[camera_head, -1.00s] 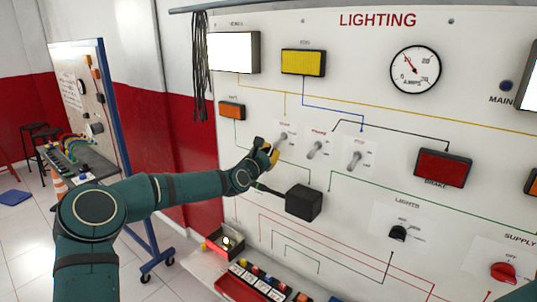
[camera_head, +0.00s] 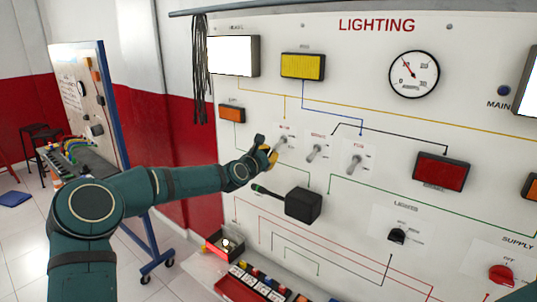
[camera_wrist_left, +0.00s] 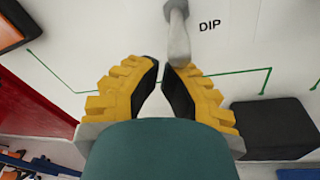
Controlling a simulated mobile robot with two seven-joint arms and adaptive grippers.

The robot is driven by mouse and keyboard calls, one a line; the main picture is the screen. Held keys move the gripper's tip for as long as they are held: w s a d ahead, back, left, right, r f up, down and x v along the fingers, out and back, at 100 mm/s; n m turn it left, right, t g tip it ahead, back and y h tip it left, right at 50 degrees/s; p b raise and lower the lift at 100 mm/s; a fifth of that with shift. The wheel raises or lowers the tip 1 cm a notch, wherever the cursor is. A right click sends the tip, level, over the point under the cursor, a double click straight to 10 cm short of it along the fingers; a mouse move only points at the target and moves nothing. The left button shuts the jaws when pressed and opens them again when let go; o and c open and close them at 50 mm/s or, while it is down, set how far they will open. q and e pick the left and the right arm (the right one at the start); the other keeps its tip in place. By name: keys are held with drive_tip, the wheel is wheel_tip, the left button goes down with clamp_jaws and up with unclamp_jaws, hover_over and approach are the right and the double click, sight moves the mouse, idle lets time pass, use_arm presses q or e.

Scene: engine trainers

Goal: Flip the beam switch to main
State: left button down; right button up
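The beam switch (camera_head: 283,142), the leftmost of three silver toggle levers, is on the white lighting panel. In the left wrist view its lever (camera_wrist_left: 178,32) is at the top, beside the printed word DIP. My left gripper (camera_head: 268,157) is at this switch, just left of and below it in the head view. Its yellow fingers (camera_wrist_left: 161,68) converge, with only a narrow gap at the tips and nothing held. The lever's lower end is close to the right fingertip; whether they touch cannot be told. My right gripper is out of view.
Two more toggles, the nearer one (camera_head: 316,151) and another (camera_head: 355,162), stand to the right. A black box (camera_head: 304,205) sticks out below the gripper. An orange lamp (camera_head: 232,113) is at upper left. A red tray (camera_head: 240,289) lies below the panel.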

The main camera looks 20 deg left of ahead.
use_arm(q)
drive_tip(key=shift+s+a+r+p, duration=0.1)
drive_tip(key=shift+s+r+p, duration=0.05)
drive_tip(key=shift+r+p, duration=0.2)
drive_tip(key=shift+s+r+g+p, duration=0.3)
drive_tip(key=shift+r+g+p, duration=0.3)
drive_tip(key=shift+r+g, duration=0.1)
drive_tip(key=shift+a+r, duration=0.1)
